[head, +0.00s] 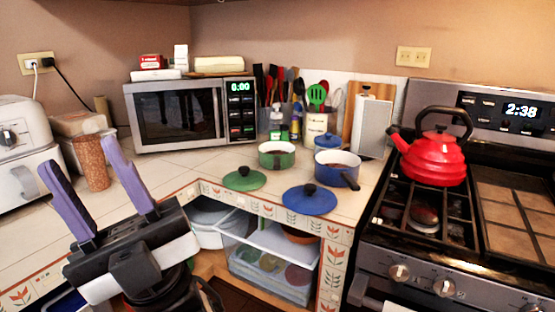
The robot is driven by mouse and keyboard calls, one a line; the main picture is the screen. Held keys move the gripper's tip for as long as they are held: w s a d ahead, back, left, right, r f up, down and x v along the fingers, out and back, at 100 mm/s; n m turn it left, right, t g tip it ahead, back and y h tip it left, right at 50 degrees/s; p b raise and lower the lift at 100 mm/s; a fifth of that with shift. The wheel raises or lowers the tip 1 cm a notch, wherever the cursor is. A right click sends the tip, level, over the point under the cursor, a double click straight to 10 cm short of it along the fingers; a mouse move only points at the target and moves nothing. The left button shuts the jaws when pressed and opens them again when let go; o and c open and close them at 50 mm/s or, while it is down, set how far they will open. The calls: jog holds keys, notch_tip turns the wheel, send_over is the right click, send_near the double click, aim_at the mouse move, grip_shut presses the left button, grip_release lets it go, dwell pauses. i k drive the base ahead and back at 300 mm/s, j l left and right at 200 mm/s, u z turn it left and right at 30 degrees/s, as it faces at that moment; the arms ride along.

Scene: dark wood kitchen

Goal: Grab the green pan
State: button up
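The green pan (277,162) stands upright and uncovered on the tiled counter, in front of the utensil holder. A green lid with a dark knob (244,181) lies on the counter in front of it, to the left. My gripper (88,185) is at the lower left, with its two purple fingers spread apart and nothing between them. It is well to the left of the green pan and nearer the camera, not touching it.
A blue pan (338,177) stands right of the green pan, with a blue lid (309,200) at the counter's front edge. The microwave (192,112) is behind left. A red kettle (430,160) sits on the stove. A jar (89,165) stands on the left counter.

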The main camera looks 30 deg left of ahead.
aim_at(277, 160)
jog(key=i+l+u, duration=0.3)
jog(key=i, duration=0.3)
jog(key=i+l+u, duration=0.35)
jog(key=i+l, duration=0.2)
